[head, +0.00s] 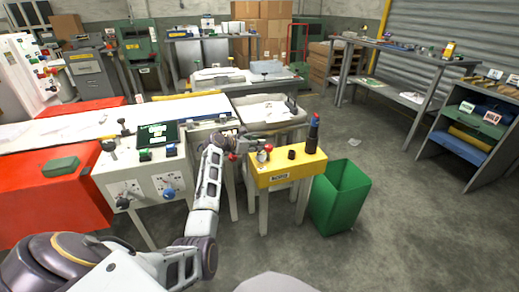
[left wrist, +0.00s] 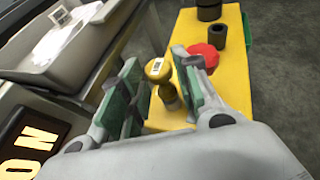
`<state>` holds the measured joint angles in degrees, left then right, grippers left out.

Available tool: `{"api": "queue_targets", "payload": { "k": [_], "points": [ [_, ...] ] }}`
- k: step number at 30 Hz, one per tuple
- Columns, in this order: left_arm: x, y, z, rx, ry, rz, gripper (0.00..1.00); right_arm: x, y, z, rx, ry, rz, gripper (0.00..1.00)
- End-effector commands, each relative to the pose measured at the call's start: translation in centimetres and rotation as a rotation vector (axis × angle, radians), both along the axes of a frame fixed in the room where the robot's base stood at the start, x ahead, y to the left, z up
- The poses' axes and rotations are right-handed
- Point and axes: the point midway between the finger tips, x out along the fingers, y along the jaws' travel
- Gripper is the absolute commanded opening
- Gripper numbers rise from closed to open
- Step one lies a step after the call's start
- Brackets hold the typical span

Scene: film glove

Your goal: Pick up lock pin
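In the left wrist view, a brass-coloured pin (left wrist: 159,72) with a round knob top stands on a yellow bench (left wrist: 177,117); it looks like the lock pin, though no label shows. My left gripper (left wrist: 158,90) is open, its green-padded fingers on either side of the pin, with a visible gap to the right finger. Contact with the left finger cannot be told. In the head view, my left gripper (head: 238,147) is at the left end of the yellow bench (head: 287,173), and the pin is hard to make out. My right gripper is not in view.
A short black ring (head: 291,154) and a tall dark cylinder (head: 312,135) stand farther right on the bench. A green bin (head: 341,197) is beside it. A white control cabinet (head: 145,180) stands left.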

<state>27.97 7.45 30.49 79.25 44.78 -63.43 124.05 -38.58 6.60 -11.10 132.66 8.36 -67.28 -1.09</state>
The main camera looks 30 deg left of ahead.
Motion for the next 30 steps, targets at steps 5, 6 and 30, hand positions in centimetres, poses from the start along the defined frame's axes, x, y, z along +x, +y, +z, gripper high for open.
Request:
{"api": "queue_targets", "payload": {
  "k": [5, 6, 30],
  "points": [
    [0.09, -0.02, 0.03, 0.000, 0.000, 0.000, 0.32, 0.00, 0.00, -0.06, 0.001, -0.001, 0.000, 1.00],
    [0.09, -0.02, 0.04, 0.000, 0.000, 0.000, 0.32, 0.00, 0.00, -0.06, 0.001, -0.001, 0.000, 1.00],
    [0.08, -0.05, 0.06, 0.000, 0.000, 0.000, 0.08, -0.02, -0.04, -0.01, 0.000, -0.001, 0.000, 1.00]
  ]
}}
